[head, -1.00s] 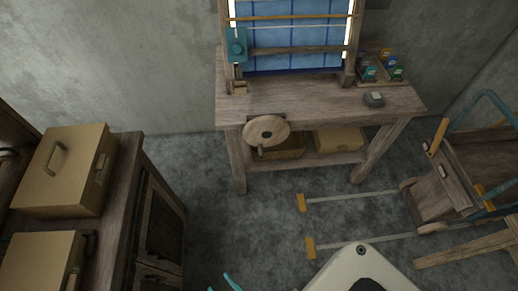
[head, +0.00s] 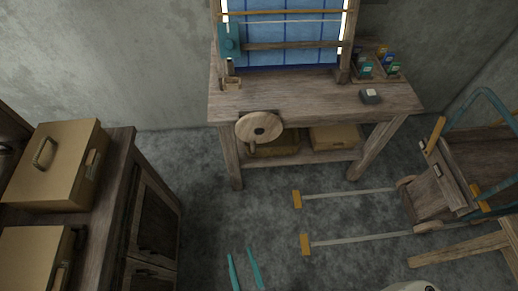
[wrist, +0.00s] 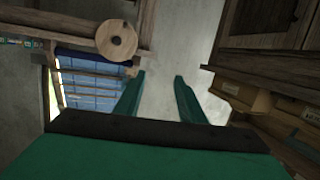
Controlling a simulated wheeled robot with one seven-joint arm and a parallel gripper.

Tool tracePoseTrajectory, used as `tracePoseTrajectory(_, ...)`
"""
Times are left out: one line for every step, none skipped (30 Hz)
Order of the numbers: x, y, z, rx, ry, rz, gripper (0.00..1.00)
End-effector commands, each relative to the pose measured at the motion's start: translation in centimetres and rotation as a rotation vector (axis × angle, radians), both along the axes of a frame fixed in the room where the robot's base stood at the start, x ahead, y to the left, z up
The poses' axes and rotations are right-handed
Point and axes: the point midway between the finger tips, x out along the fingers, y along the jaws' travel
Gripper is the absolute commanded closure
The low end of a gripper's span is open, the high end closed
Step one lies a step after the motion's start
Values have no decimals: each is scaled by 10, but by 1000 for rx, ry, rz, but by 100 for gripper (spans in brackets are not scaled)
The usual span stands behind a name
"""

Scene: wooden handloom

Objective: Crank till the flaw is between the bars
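The handloom (head: 300,100) stands against the back wall with blue gridded cloth (head: 285,40) in its upright frame. Horizontal bars (head: 290,46) cross the cloth. I cannot make out a flaw in the cloth. A round wooden crank wheel (head: 258,126) with a small handle peg (head: 252,146) is on the front edge of the loom's table. The wheel also shows in the wrist view (wrist: 117,40). My gripper (head: 243,254) has two teal fingers, apart and empty, low in the head view, short of the wheel. The wrist view shows the fingers (wrist: 160,82) spread with nothing between them.
A cabinet (head: 120,215) with tan boxes (head: 58,160) stands at the left. A cart (head: 455,180) with a teal handle is at the right. Small coloured packets (head: 385,62) and a grey block (head: 370,96) lie on the table. The floor before the loom is open, with taped lines.

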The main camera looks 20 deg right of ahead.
Motion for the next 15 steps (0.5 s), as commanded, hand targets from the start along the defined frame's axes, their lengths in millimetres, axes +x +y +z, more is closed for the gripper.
tracePoseTrajectory(15,-5,-15,-19,-15,-11,64)
tracePoseTrajectory(23,-7,-24,-31,-21,-17,64)
tracePoseTrajectory(33,-10,-35,-47,-28,-23,64)
tracePoseTrajectory(42,-13,-43,-60,-33,-28,64)
tracePoseTrajectory(50,-16,-51,-73,-38,-33,64)
tracePoseTrajectory(62,-20,-61,-89,-44,-39,64)
tracePoseTrajectory(71,-23,-68,-101,-49,-45,64)
tracePoseTrajectory(80,-27,-75,-114,-54,-50,64)
tracePoseTrajectory(93,-32,-83,-130,-62,-58,64)
tracePoseTrajectory(103,-36,-90,-141,-66,-64,64)
tracePoseTrajectory(113,-40,-96,-154,-71,-69,64)
tracePoseTrajectory(127,-46,-103,-172,-77,-78,64)
tracePoseTrajectory(137,-51,-108,-184,-80,-84,64)
tracePoseTrajectory(147,-56,-113,-196,-85,-91,64)
tracePoseTrajectory(162,-62,-119,-212,-91,-99,64)
